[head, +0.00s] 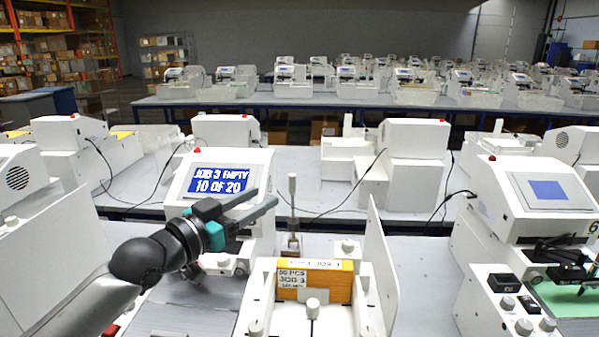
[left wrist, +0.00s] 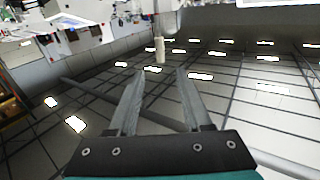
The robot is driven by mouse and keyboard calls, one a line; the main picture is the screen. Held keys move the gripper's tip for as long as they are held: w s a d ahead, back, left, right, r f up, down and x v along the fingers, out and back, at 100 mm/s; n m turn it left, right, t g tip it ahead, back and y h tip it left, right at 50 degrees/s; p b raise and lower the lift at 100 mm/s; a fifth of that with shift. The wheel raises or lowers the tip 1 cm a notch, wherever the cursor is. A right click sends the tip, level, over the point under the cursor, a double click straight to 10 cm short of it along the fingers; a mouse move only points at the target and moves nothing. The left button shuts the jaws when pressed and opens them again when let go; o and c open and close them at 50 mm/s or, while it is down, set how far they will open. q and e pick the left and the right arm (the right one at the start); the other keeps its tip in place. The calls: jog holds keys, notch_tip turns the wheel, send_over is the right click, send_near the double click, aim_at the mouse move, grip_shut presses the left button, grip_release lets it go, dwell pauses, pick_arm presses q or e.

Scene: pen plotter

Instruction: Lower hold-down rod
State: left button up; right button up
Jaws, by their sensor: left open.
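The hold-down rod (head: 292,198) stands upright with a pale grip on top, behind the paper feed tray of the near plotter. My left gripper (head: 266,197) reaches in from the left, in front of the plotter's screen. Its two fingers are apart and empty, pointing right toward the rod, with the tips just left of it in the picture. In the left wrist view the open fingers (left wrist: 158,82) frame a pale rod end (left wrist: 159,50) beyond their tips, apart from them. My right gripper is not in view.
The plotter's screen (head: 220,184) reads "JOB 3 EMPTY 10 OF 20". An orange card pack (head: 337,287) sits in the white tray, beside a tall white side panel (head: 382,262). Another plotter (head: 545,195) stands at the right. Cables hang behind.

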aim_at(290, 181)
pick_arm(q)
jog(key=x, duration=1.1)
jog(key=shift+w+d, duration=0.2)
jog(key=shift+w, duration=0.1)
jog(key=shift+x, duration=1)
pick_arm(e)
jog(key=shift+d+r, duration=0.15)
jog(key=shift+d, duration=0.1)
pick_arm(q)
jog(key=shift+c, duration=0.3)
grip_shut()
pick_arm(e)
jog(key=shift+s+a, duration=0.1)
